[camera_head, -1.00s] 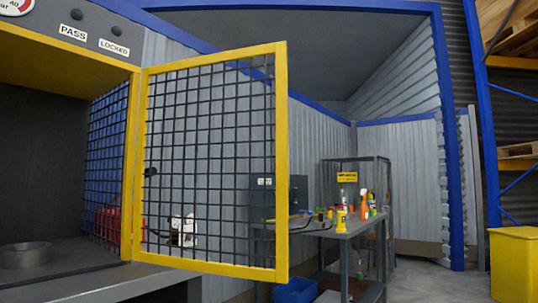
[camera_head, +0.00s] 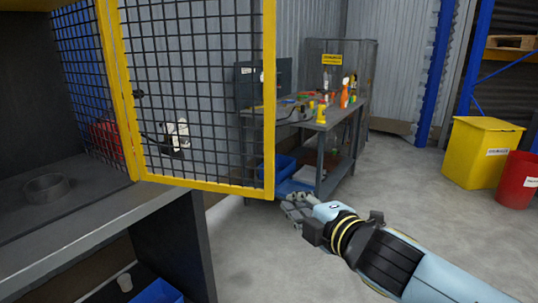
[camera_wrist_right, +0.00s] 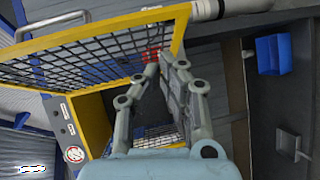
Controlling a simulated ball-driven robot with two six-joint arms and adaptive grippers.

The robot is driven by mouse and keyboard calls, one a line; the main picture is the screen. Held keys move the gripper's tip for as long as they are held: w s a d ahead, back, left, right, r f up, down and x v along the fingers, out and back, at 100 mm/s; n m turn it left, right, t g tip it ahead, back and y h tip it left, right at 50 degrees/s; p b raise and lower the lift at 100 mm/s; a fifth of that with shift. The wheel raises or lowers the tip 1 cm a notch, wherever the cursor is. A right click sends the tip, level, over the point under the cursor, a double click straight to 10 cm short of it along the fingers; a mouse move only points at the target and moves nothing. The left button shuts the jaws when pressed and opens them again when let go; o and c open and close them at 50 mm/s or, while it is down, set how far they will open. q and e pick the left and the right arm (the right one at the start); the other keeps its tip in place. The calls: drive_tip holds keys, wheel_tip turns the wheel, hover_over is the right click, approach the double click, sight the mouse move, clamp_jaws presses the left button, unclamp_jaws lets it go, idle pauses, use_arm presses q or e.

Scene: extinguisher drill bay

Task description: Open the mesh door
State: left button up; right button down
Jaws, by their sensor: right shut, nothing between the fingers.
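The mesh door (camera_head: 270,100), a yellow frame with black wire mesh, stands swung out from the open cabinet (camera_head: 60,215). Its hinge side is at the cabinet's right post. My right gripper (camera_head: 296,204) is just right of the door's lower free corner in the head view, shut and empty. In the right wrist view the door (camera_wrist_right: 178,32) spans the upper left, and the fingers (camera_wrist_right: 164,68) are close together near its frame edge. I cannot tell whether they touch it. My left gripper is not in view.
A grey bench (camera_head: 345,112) with bottles stands behind the door, with a blue bin (camera_head: 278,168) beneath. A yellow bin (camera_head: 482,150) and a red bin (camera_head: 518,182) stand at the right. A ring-shaped dish (camera_head: 46,187) sits inside the cabinet. The floor between is clear.

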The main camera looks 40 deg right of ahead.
wheel_tip(320, 180, up, 15)
drive_tip(key=a+n+t+p, duration=0.2)
drive_tip(key=p, duration=0.5)
approach(267, 115)
drive_tip(key=w+a+r, duration=0.2)
drive_tip(key=w+a, duration=0.2)
drive_tip(key=w, duration=0.1)
drive_tip(key=shift+w+d+f, duration=0.2)
drive_tip(key=shift+w+d, duration=0.05)
drive_tip(key=shift+d, duration=0.35)
drive_tip(key=shift+w+d+f, duration=0.2)
drive_tip(key=shift+w+d, duration=0.05)
drive_tip(key=shift+d, duration=0.3)
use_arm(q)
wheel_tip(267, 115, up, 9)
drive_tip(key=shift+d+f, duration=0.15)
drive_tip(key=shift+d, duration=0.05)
use_arm(e)
drive_tip(key=shift+w+d, duration=0.35)
drive_tip(key=shift+d, duration=0.1)
